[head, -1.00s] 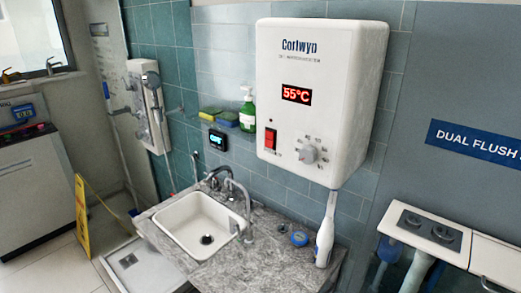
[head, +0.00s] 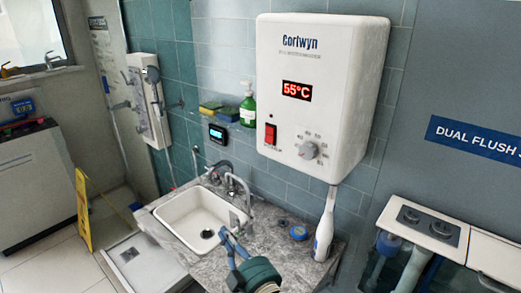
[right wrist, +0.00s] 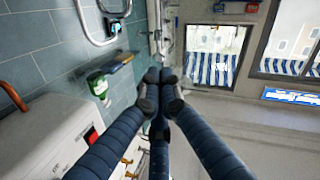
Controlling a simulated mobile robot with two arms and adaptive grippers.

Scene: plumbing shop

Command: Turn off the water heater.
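The white water heater (head: 330,75) hangs on the tiled wall, its red display (head: 297,90) reading 55°C. My right gripper (head: 228,236) is at the bottom of the head view, over the counter by the sink, below and apart from the heater. In the right wrist view its blue fingers meet at the tips (right wrist: 161,88), shut with nothing seen between them. The heater (right wrist: 35,140) and red switch (right wrist: 91,135) show there at lower left. My left gripper is not in view.
A sink (head: 190,217) with a faucet (head: 238,190) is set in the grey counter (head: 175,240). The space before the heater's front is clear.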

